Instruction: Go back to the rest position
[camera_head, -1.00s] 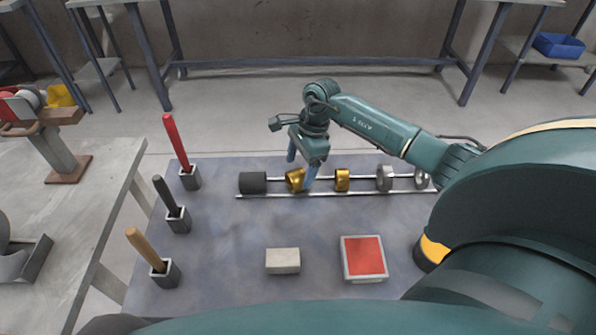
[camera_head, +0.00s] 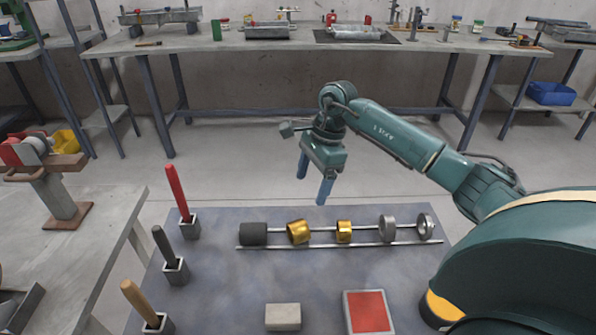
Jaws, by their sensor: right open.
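My right gripper (camera_head: 313,190) is open and empty, in the air above the far edge of the grey table (camera_head: 220,280). Its blue fingertips point down and stand apart. Below it a rail rig (camera_head: 370,245) lies on the table. On the rig, from left to right, are a black cylinder (camera_head: 253,233), a tilted gold ring (camera_head: 299,232), a second gold ring (camera_head: 344,232) and two silver rings (camera_head: 388,229). The gripper touches none of them. My left gripper is not in view.
Red (camera_head: 177,190), dark (camera_head: 164,246) and tan (camera_head: 138,303) handles stand in holders at the left. A pale block (camera_head: 283,317) and a red-topped box (camera_head: 368,312) lie in front. A workbench (camera_head: 300,45) stands behind, with clear floor between.

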